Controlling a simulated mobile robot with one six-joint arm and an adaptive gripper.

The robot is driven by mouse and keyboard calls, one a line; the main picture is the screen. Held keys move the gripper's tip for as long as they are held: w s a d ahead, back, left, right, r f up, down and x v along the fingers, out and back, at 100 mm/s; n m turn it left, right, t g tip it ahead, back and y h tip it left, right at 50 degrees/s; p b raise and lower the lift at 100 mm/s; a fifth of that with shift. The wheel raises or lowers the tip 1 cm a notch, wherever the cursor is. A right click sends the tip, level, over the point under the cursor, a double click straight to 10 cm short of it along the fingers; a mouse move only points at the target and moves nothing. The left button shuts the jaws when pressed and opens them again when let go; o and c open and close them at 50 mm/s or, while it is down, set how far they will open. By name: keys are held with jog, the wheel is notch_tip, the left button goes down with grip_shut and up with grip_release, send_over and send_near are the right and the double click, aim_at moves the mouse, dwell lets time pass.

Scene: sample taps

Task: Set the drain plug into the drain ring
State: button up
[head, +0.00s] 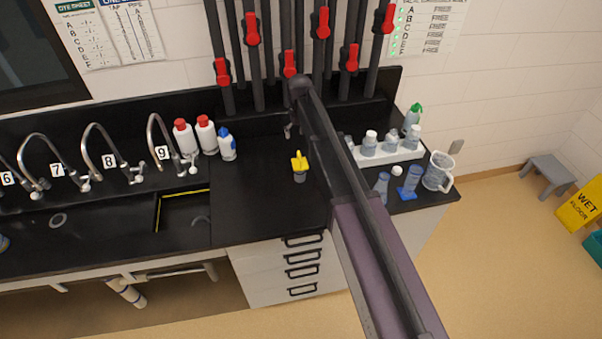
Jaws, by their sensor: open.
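The drain plug (299,165), with a yellow handle on a dark grey body, stands upright on the black counter in the middle of the head view. My arm crosses the view from the bottom right. My gripper (291,132) shows small and dark below the far end of the arm. It is open, behind the plug in the picture and apart from it; its height above the counter is hard to judge. A round grey ring (58,220) lies at the left in the black sink, possibly the drain ring. A yellow-edged basin (157,213) lies left of the plug, its inside partly hidden.
Red-capped bottles (183,137) and a blue-capped bottle (227,146) stand left of the plug. A white tray (395,157) of bottles and a clear jug (438,172) stand right. Numbered taps (100,150) line the sink. Pipes with red valves rise behind. The counter around the plug is clear.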

aim_at(300, 167)
jog(key=shift+f+b, duration=3.85)
jog(key=shift+f, duration=0.15)
jog(key=shift+s+f, duration=0.1)
jog(key=shift+s+f+b, duration=0.15)
jog(key=shift+f+b, duration=2.35)
jog(key=shift+b, duration=0.1)
jog(key=shift+a, duration=0.1)
jog(key=c, duration=1.1)
